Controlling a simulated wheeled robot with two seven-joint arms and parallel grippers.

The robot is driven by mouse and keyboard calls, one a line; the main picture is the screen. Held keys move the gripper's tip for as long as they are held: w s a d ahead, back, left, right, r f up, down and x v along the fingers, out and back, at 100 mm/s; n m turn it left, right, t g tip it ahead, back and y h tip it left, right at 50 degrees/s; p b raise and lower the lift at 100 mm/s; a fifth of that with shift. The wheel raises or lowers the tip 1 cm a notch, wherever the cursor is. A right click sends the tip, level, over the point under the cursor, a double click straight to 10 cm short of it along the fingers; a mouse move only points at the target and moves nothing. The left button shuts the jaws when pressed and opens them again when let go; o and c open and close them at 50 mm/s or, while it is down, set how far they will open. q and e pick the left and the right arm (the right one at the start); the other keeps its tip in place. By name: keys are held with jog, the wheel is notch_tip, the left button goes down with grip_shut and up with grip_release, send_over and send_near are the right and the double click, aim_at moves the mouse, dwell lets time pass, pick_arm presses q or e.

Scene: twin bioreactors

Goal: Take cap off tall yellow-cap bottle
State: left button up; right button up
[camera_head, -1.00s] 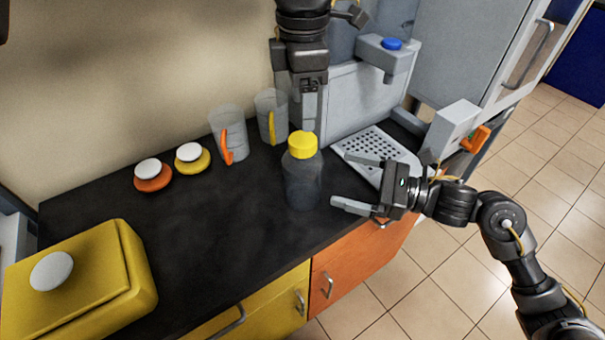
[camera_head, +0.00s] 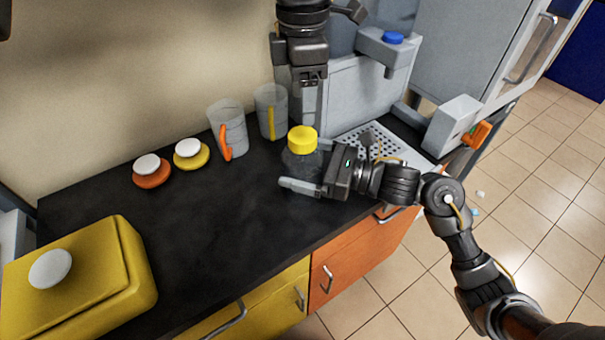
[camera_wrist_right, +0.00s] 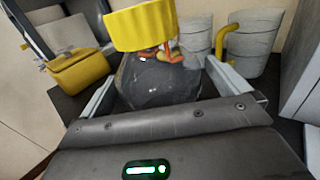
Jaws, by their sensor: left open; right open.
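The tall clear bottle (camera_head: 298,162) with a yellow cap (camera_head: 302,139) stands upright on the black counter, its cap on. My right gripper (camera_head: 302,170) is open around the bottle's body below the cap, one finger showing on the near side. In the right wrist view the bottle (camera_wrist_right: 160,82) sits between the two spread fingers, with the yellow cap (camera_wrist_right: 141,27) above them. I cannot tell whether the fingers touch it. My left gripper (camera_head: 307,130) is open, pointing down just above and behind the cap; its fingertips are partly hidden.
Behind stand two clear jugs, one with an orange handle (camera_head: 226,140) and one with a yellow handle (camera_head: 271,124). White-topped orange (camera_head: 152,178) and yellow (camera_head: 191,160) lids lie left. A yellow box (camera_head: 105,270) is at the front left. A perforated tray (camera_head: 385,143) is right.

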aim_at(302, 135)
jog(key=c, duration=1.8)
pick_arm(q)
jog(key=m, duration=0.6)
jog(key=shift+m, duration=0.4)
pick_arm(e)
jog(key=shift+c, duration=0.6)
pick_arm(q)
jog(key=m, duration=0.6)
jog(key=shift+m, duration=0.3)
jog(key=shift+f, duration=4)
